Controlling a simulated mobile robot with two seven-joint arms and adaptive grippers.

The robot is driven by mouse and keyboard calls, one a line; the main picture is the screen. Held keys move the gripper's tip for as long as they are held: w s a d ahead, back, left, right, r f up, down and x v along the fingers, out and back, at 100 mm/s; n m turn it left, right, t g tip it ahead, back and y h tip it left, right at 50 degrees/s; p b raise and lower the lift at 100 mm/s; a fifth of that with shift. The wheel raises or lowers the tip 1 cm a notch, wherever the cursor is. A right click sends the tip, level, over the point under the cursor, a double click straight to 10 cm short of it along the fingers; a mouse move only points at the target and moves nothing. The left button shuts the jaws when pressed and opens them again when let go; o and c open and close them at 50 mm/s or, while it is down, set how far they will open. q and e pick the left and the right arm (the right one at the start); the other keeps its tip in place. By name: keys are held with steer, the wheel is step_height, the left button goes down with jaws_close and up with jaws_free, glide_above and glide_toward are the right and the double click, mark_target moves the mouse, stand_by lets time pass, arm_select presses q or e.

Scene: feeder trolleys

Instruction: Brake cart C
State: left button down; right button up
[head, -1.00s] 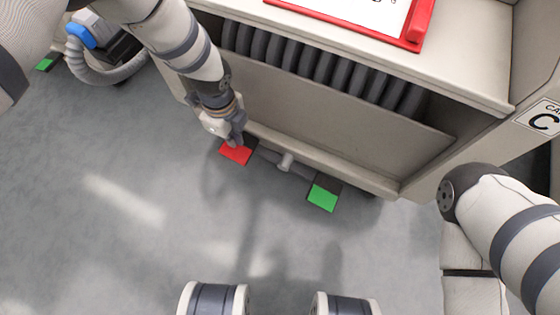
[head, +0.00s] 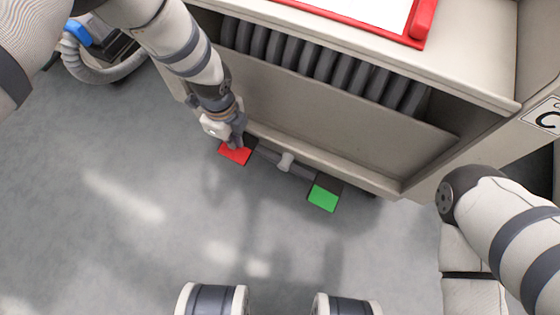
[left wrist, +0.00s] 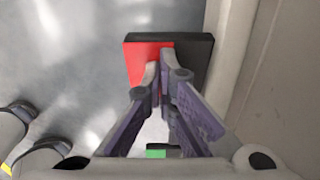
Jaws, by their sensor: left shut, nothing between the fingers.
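Cart C (head: 330,128) is a beige trolley with its letter plate (head: 543,117) at the right. Low along its near side a pedal bar carries a red pedal (head: 233,154) at the left and a green pedal (head: 322,198) at the right, with a light pivot (head: 286,161) between. My left gripper (head: 237,145) is shut and empty, its fingertips over the red pedal. The left wrist view shows the fingertips (left wrist: 165,72) overlapping the red pedal (left wrist: 140,58); contact and pedal tilt are hard to tell. A green sliver (left wrist: 155,154) shows below. My right gripper is out of view.
A red-framed board (head: 417,28) lies on the cart's top, above a row of dark upright items (head: 320,72). A grey hose (head: 85,70) and blue part (head: 77,32) stand at the upper left. The grey floor (head: 120,210) in front is clear.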

arm_select(q)
steer(key=shift+f+b, duration=1.55)
steer(key=shift+f, duration=0.85)
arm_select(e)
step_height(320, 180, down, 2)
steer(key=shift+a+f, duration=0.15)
arm_select(q)
steer(key=shift+r, duration=0.1)
step_height(320, 180, up, 10)
steer(key=p, duration=0.7)
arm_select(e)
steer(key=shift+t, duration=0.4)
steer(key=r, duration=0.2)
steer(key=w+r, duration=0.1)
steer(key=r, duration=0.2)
arm_select(q)
steer(key=shift+s, duration=0.1)
